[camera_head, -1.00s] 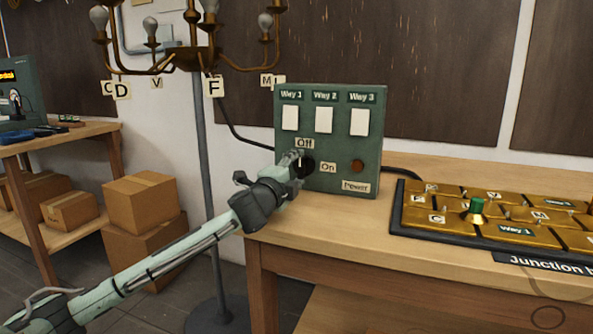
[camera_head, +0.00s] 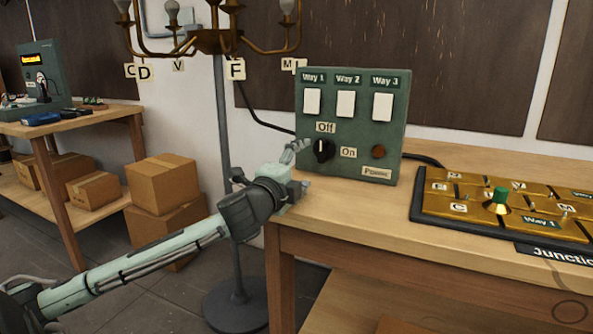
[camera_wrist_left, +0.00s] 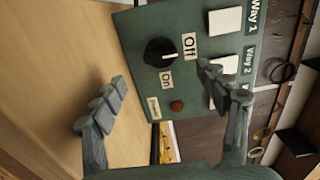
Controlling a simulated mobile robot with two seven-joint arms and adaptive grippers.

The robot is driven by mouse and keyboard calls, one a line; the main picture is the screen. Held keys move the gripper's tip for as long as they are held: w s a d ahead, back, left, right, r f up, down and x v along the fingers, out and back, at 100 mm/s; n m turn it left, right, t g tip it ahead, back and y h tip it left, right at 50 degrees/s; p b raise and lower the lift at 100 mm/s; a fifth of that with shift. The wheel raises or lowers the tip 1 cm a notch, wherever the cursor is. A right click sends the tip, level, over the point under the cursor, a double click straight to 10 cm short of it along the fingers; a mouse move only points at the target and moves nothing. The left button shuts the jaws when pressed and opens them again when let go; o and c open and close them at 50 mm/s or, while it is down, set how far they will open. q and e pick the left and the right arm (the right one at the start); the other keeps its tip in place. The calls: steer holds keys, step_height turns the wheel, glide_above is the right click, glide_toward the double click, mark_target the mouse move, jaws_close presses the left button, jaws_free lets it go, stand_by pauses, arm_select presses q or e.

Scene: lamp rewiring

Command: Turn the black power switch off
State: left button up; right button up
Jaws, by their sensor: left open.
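The black power switch (camera_head: 322,150) is a round knob on the front of the green switch box (camera_head: 398,125). Its white pointer mark points up toward the "Off" label; the "On" label is to its right. The knob also shows clear in the left wrist view (camera_wrist_left: 156,50), its mark toward "Off". The reddish-brown power lamp (camera_head: 378,151) looks unlit. My left gripper (camera_head: 298,170) is open and empty, just in front of and to the left of the knob. In the left wrist view its fingers (camera_wrist_left: 163,90) stand apart, not touching the knob.
Three white switches, including the Way 2 one (camera_head: 346,104), sit above the knob. A gold junction board (camera_head: 470,205) lies to the right on the wooden table (camera_head: 350,215). A brass chandelier (camera_head: 215,42) on a stand is at the left. Cardboard boxes (camera_head: 160,185) stand behind my arm.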

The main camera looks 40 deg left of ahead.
arm_select(q)
steer(key=shift+v, duration=1.65)
